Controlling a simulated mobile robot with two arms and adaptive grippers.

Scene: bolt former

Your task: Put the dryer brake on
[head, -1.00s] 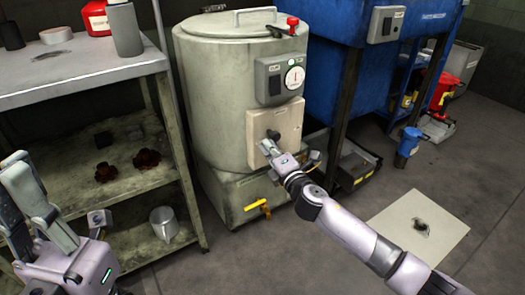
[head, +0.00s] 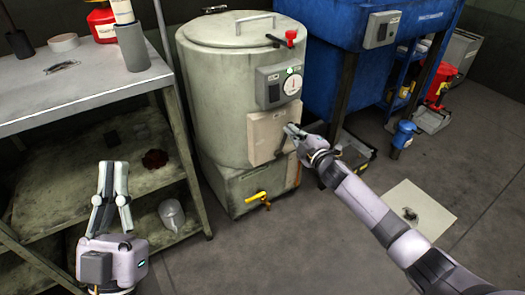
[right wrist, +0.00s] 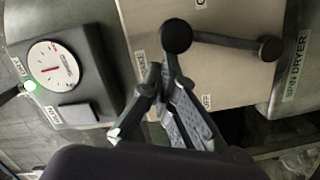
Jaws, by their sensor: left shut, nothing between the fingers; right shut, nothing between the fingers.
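The spin dryer (head: 225,95) is a worn grey-green drum with a closed lid. On its front is a pale brake plate (head: 265,135). In the right wrist view the plate (right wrist: 235,75) carries a black brake lever (right wrist: 225,41), with a large round end near my fingers and a smaller knob at the right. An "OFF" label is readable below it. My right gripper (head: 291,131) is shut and empty at the plate's right side; its fingers (right wrist: 160,105) overlap the plate near the large round end. I cannot tell whether they touch. My left gripper (head: 110,180) is shut and empty before the shelf.
A control box (head: 279,87) with a dial and lit green lamp sits above the plate. A yellow-handled tap (head: 257,197) sticks out low. A metal shelf (head: 85,95) stands left, a blue machine (head: 335,45) right.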

